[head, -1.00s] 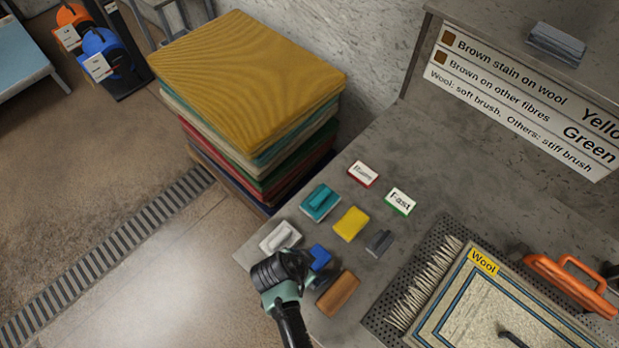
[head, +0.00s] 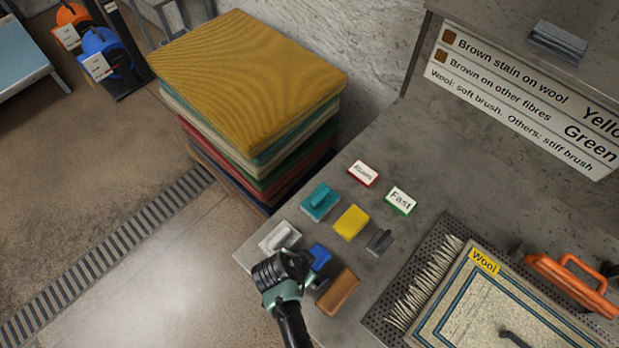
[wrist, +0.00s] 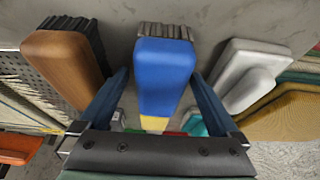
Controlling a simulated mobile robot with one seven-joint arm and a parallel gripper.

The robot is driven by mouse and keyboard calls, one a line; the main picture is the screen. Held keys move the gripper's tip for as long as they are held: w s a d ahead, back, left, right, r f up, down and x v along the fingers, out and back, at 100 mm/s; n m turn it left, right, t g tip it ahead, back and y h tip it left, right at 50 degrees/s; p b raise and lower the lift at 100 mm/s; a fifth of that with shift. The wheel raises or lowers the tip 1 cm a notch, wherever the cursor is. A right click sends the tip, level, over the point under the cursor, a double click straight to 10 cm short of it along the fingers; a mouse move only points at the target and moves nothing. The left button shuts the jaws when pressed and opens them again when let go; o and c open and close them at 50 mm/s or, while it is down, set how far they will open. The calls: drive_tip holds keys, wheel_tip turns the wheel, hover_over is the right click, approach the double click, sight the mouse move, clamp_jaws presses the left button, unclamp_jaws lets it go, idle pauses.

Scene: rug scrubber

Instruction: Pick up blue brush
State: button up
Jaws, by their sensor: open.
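The blue brush (head: 319,257) lies on the grey bench, partly hidden behind my gripper (head: 300,268) in the head view. In the wrist view the blue brush (wrist: 165,72) has a smooth blue back and dark bristles, and it sits between the two fingers of my open gripper (wrist: 162,95). Gaps show between the fingers and the brush sides, so the brush is not clamped. The fingertips are partly hidden in the head view.
A brown brush (head: 338,291) and a white brush (head: 279,237) lie close on either side. A teal brush (head: 320,201), yellow block (head: 351,222) and grey brush (head: 379,242) lie behind. A rug labelled Wool (head: 465,310) is at right.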

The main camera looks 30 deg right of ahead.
clamp_jaws()
idle(0.4)
drive_tip(key=shift+r, duration=0.15)
drive_tip(key=shift+r, duration=5.15)
